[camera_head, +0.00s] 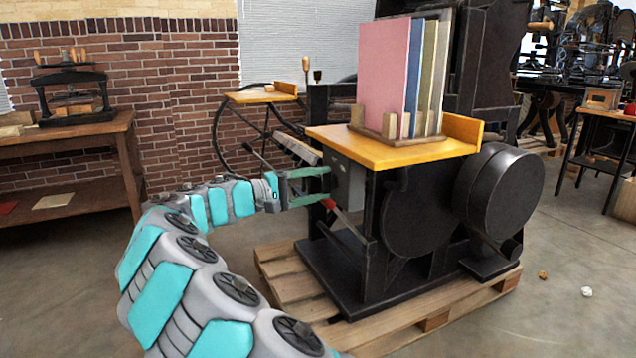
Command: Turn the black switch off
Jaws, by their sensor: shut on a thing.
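A dark grey switch box (349,183) is fixed to the left side of the black press, just under the yellow wooden board. My gripper (327,185) comes in level from the left, with its two green fingers one above the other. The fingertips are at the left face of the box and the jaws are shut on the black switch there. The switch is too small and too covered by the fingers for its position to show. A red-tipped lever (329,204) is just below the lower finger; I cannot tell whether they touch.
The black press (400,215) stands on a wooden pallet (285,275). Upright books (385,78) stand in a wooden holder on its yellow board (345,143). A wooden table (90,130) with a small press is at the left. The floor between is clear.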

